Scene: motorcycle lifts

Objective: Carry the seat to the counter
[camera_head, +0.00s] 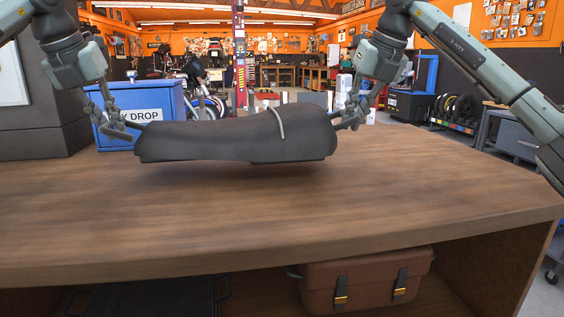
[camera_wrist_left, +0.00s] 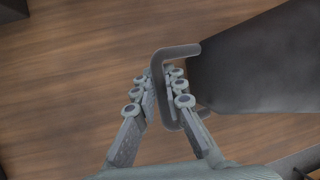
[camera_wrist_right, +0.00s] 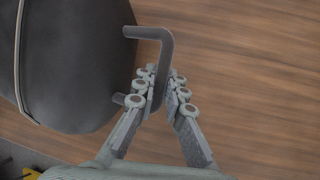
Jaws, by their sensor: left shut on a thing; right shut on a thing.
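The seat (camera_head: 225,133) is a long dark motorcycle seat with a light strap across it, held level just above the wooden counter (camera_head: 400,190). A shadow lies on the wood under it. My left gripper (camera_head: 128,132) is shut on the grey handle (camera_wrist_left: 160,80) at the seat's left end. My right gripper (camera_head: 346,122) is shut on the handle (camera_wrist_right: 165,60) at its right end. The seat also shows in the left wrist view (camera_wrist_left: 260,65) and in the right wrist view (camera_wrist_right: 75,65). Whether its underside touches the counter is hard to tell.
A blue drop box (camera_head: 165,103) stands at the counter's back left, behind the seat. A dark cabinet (camera_head: 35,100) is at the far left. Bare wood lies in front and to the right. A brown case (camera_head: 365,280) sits on the shelf below.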

